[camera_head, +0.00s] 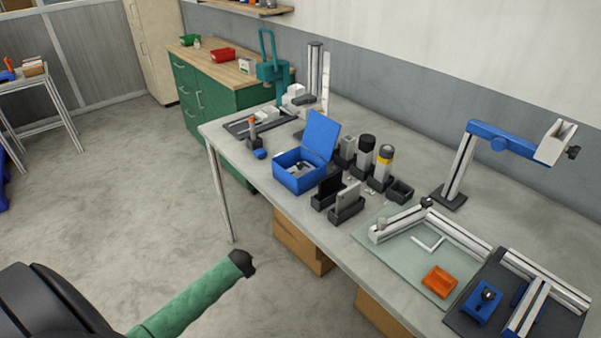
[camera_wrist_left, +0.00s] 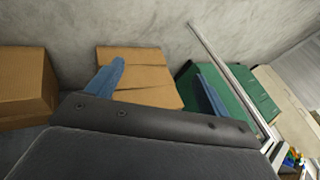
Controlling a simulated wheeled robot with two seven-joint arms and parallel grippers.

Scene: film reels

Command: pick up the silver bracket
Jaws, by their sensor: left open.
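A thin, pale silver L-shaped piece, which looks like the silver bracket (camera_head: 428,243), lies flat on the pale green mat (camera_head: 397,254) on the workbench. My left arm reaches in from the lower left of the head view in a green sleeve and ends in a dark tip, off the bench's front edge and well left of the bracket. In the left wrist view my left gripper (camera_wrist_left: 159,68) shows two blue fingers spread apart with nothing between them. The bracket is not in the wrist view. My right gripper is in neither view.
An orange tray (camera_head: 439,281) and an aluminium rail (camera_head: 455,233) flank the bracket. A blue open box (camera_head: 300,178), dark holders (camera_head: 346,204) and a blue-armed stand (camera_head: 500,138) also stand on the bench (camera_head: 300,225).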

